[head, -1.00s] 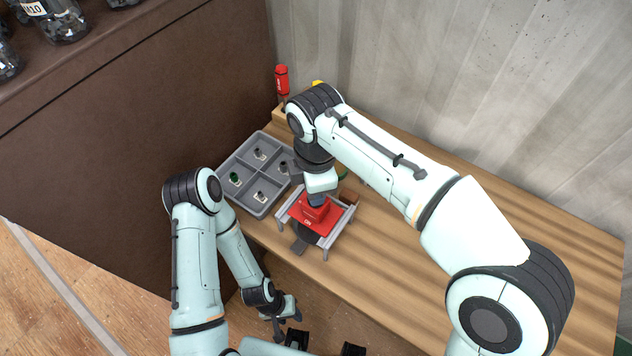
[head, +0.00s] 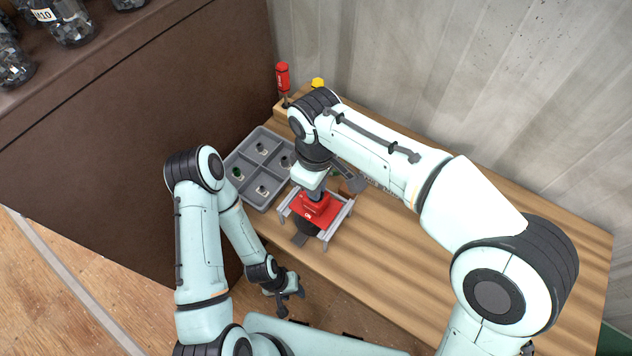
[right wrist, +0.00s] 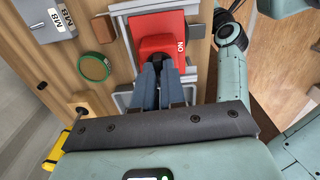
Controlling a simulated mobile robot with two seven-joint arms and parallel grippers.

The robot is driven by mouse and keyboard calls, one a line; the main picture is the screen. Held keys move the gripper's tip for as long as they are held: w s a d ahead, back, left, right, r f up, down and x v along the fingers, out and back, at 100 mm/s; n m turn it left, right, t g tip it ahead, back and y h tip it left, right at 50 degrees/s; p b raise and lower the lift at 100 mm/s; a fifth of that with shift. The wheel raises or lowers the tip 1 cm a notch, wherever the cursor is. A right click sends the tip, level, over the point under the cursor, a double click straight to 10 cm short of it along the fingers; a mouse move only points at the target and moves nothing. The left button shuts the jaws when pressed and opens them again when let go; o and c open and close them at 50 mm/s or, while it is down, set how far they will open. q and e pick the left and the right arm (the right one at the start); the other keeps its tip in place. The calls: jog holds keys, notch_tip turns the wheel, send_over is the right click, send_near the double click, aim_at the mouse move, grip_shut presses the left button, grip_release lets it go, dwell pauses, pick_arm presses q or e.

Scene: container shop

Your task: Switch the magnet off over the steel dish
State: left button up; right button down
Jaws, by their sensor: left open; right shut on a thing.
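The red magnet (head: 316,207), with a raised red block marked ON, rests on a grey stand (head: 346,216) near the table's front edge. My right gripper (head: 316,194) comes down on it from above. In the right wrist view its fingers (right wrist: 170,72) are shut on the magnet's raised red part, at a dark knob; the fingers hide part of it. A dark round shape (head: 306,238) shows beneath the stand, mostly hidden; I cannot tell whether it is the steel dish. My left gripper (head: 286,291) is open and empty, low in front of the table.
A grey tray (head: 238,160) with four small compartments, holding small parts, stands left of the stand. A red-handled screwdriver (head: 283,76) and a yellow object (head: 318,83) are at the back. The table's right side is clear.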

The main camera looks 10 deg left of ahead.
pick_arm(q)
jog(key=shift+w+r, duration=0.1)
pick_arm(e)
jog(key=shift+m, duration=0.4)
jog(key=c, duration=1.2)
grip_release()
pick_arm(q)
jog(key=shift+w+r+p, duration=1)
jog(key=shift+w+r, duration=0.2)
jog(key=shift+w, duration=0.25)
pick_arm(e)
notch_tip(320, 180, up, 13)
jog(key=shift+r, duration=0.2)
